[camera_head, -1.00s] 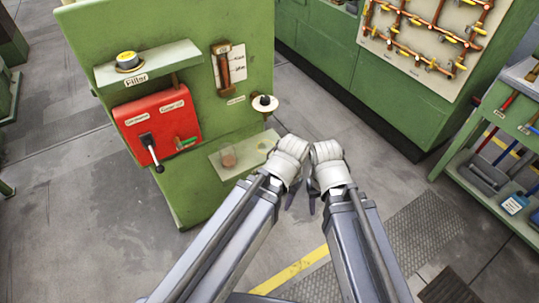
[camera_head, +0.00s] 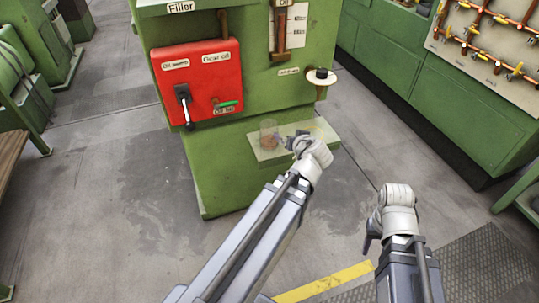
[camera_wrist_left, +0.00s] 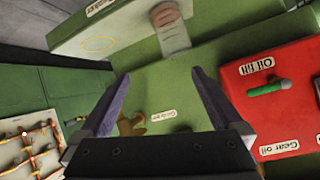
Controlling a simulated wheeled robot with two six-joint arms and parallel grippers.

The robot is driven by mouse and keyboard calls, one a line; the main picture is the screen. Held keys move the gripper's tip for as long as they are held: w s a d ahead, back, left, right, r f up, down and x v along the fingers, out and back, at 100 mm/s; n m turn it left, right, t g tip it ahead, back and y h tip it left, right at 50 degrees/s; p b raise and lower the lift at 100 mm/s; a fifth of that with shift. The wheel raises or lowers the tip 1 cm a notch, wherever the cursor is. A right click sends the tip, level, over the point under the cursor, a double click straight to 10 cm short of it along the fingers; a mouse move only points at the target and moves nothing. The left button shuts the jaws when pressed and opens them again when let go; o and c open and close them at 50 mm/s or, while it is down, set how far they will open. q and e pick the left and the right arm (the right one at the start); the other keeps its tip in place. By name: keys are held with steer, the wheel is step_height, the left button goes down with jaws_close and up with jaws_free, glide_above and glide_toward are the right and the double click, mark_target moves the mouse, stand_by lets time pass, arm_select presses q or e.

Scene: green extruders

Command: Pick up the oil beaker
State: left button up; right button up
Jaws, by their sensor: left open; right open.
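The oil beaker (camera_head: 269,135) is a clear cup with reddish-brown content. It stands on the pale green shelf (camera_head: 318,130) low on the green machine. In the left wrist view the beaker (camera_wrist_left: 172,30) is at the top centre, beyond the fingertips. My left gripper (camera_head: 289,140) is just right of the beaker in the head view, its fingers partly hidden by the wrist. In the left wrist view the left gripper (camera_wrist_left: 160,76) is open, with nothing between its fingers. My right gripper (camera_head: 370,236) is open and empty, low and to the right, away from the machine.
A red panel (camera_head: 198,80) with a black lever and a green handle is above the shelf. A round pale knob plate (camera_head: 320,77) juts out at the machine's right edge. Green cabinets (camera_head: 470,105) stand at right.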

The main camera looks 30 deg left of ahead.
mark_target(269, 124)
arm_select(q)
steer(key=w+a+f+t+b, duration=0.1)
steer(key=a+f+t+b, duration=0.1)
steer(key=b, duration=0.3)
steer(key=w+a+f+t+y+b, duration=0.1)
steer(key=w+a+f+t+b, duration=0.1)
steer(key=a+f+b, duration=0.1)
steer(key=w+a+f+n+t+b, duration=0.1)
steer(key=a+f+t+b, duration=0.1)
steer(key=a+b, duration=0.2)
steer(key=shift+w+a+f+y+b, duration=0.2)
steer(key=shift+a+f+y+b, duration=0.15)
steer(key=shift+b, duration=1.45)
steer(key=shift+w+a+f+t+b, duration=0.15)
steer(key=shift+a+f+t+b, duration=0.25)
steer(key=shift+b, duration=0.3)
arm_select(e)
step_height(269, 124, down, 20)
steer(key=shift+r, duration=0.15)
arm_select(q)
steer(key=shift+x, duration=3.95)
steer(key=shift+f, duration=0.2)
arm_select(e)
steer(key=shift+f, duration=0.2)
arm_select(q)
steer(key=shift+c, duration=0.2)
steer(key=c, duration=1.2)
